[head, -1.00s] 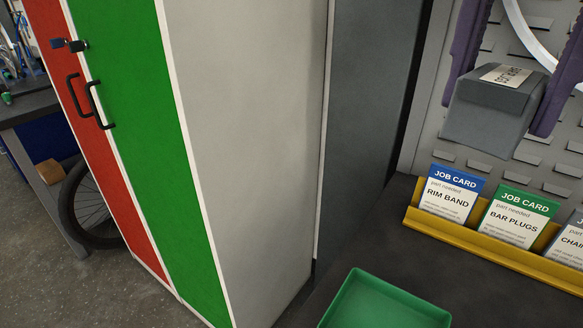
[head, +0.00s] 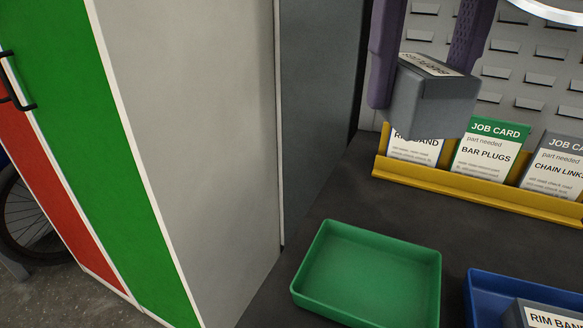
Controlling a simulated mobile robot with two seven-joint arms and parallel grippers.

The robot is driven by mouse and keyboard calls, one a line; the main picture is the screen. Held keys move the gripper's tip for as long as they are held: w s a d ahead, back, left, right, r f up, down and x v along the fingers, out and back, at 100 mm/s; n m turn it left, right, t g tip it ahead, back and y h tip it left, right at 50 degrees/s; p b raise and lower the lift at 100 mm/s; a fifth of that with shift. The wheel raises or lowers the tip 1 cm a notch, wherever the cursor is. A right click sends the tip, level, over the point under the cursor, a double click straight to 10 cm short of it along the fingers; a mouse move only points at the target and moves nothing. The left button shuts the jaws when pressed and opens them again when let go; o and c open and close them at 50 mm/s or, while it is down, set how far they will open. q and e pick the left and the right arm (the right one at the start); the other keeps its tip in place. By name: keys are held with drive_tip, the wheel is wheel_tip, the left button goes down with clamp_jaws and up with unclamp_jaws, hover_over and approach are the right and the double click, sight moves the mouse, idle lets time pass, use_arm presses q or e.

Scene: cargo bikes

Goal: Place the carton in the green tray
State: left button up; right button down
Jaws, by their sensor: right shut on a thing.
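A grey carton (head: 432,100) with a white label on top is held in the air by my right gripper (head: 425,72). The two purple fingers are shut on its left and right sides. The label text is too oblique to read. The green tray (head: 315,294) is empty on the dark bench, below and a little left of the carton, and apart from it. My left gripper is not in view.
A yellow rack (head: 470,186) with several job cards stands behind the tray, partly covered by the carton. A blue tray (head: 478,292) at bottom right holds a grey labelled box (head: 530,314). A tall cabinet (head: 190,130) stands left of the bench.

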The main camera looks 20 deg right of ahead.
drive_tip(key=shift+f+m, duration=0.25)
drive_tip(key=shift+m, duration=0.25)
drive_tip(key=shift+f, duration=0.25)
drive_tip(key=b, duration=0.3)
hover_over(367, 284)
wheel_tip(367, 284, down, 6)
drive_tip(key=shift+m, duration=0.3)
wheel_tip(367, 284, down, 8)
drive_tip(key=shift+s+f, duration=0.1)
drive_tip(key=shift+f+b, duration=0.4)
drive_tip(key=shift+f, duration=2.25)
